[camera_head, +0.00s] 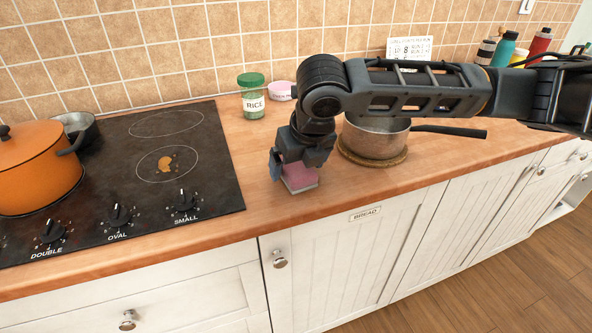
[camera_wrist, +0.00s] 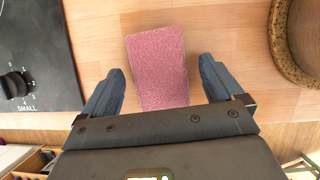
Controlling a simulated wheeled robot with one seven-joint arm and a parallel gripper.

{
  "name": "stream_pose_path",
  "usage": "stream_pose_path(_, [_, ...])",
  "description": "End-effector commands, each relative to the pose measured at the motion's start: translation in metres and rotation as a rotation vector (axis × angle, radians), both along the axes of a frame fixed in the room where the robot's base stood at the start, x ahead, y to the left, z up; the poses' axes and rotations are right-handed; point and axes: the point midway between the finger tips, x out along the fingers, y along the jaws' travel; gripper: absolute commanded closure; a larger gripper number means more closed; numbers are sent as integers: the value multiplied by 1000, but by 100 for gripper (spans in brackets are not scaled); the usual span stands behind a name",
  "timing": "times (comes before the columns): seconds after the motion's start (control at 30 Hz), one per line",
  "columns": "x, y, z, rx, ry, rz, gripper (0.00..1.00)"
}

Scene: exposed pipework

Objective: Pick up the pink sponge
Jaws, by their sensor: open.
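The pink sponge (camera_head: 299,175) sits on the wooden counter, right of the stove, near the counter's front edge. It has a pale lower layer. In the wrist view the sponge (camera_wrist: 158,68) shows its pink top between the two blue-grey fingers, with gaps on both sides. My gripper (camera_wrist: 160,85) is open around the sponge and points down. In the head view my gripper (camera_head: 293,170) is right over the sponge and hides part of it. I cannot tell exactly how low the fingertips are beside it.
A saucepan (camera_head: 376,138) on a round wicker mat (camera_head: 372,161) stands to the right. The black stove (camera_head: 215,150) with an orange pot (camera_head: 35,168) is left. The counter's front edge (camera_head: 300,221) is close.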

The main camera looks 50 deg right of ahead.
Motion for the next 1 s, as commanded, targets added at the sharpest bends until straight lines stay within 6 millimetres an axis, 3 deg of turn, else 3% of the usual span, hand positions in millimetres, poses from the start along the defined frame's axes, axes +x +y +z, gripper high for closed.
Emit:
stream_pose_path(0.3, [2,-1,-5,0,-1,1,7])
stream_pose_path(0.87, [2,-1,-5,0,-1,1,61])
stream_pose_path(1.0, [2,-1,-5,0,-1,1,62])
